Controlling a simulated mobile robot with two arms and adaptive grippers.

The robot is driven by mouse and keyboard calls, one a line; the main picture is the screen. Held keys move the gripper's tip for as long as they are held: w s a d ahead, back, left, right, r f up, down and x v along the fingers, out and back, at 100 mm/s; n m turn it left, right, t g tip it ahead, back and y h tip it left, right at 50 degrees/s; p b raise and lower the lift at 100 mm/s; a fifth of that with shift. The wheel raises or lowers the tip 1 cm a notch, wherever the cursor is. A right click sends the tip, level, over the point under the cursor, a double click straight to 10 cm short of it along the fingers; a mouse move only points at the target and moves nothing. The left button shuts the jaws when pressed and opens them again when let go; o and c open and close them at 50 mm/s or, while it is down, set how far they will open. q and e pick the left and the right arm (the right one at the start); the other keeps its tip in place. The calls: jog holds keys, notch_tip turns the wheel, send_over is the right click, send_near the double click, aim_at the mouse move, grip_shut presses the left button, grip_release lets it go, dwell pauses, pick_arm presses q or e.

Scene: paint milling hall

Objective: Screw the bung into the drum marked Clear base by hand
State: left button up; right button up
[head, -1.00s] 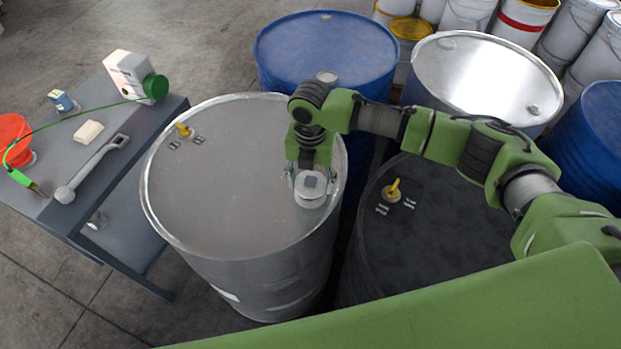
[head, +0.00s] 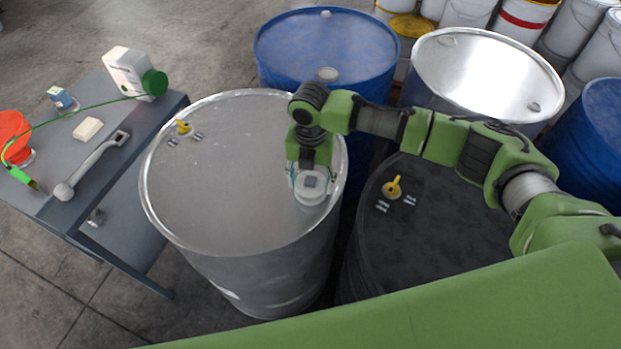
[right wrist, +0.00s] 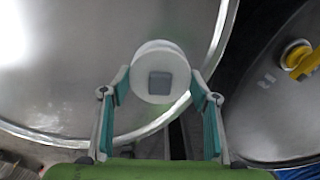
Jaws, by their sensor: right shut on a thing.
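The bung (head: 311,192) is a pale round plug with a square recess on top. It is at the right side of the grey steel drum's lid (head: 230,180). My right gripper (head: 310,174) is shut on it from above. In the right wrist view the bung (right wrist: 160,72) sits between the two teal-padded fingers (right wrist: 160,92), near the lid's rim. I cannot tell how deep it sits, as its underside and the opening are hidden. A yellow fitting (head: 183,127) with small labels is on the lid's far left; I cannot read them. My left gripper is not in view.
A dark drum (head: 430,240) with a yellow fitting (head: 391,187) stands close at right. A blue drum (head: 325,50) and a silver-topped drum (head: 485,80) stand behind. A grey bench (head: 115,120) at left holds a wrench (head: 95,163), a white bottle (head: 128,72) and a sponge (head: 87,129).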

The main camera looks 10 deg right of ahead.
jog(key=shift+f, duration=0.4)
jog(key=o, duration=1.2)
notch_tip(320, 180, up, 12)
jog(key=shift+r, duration=0.1)
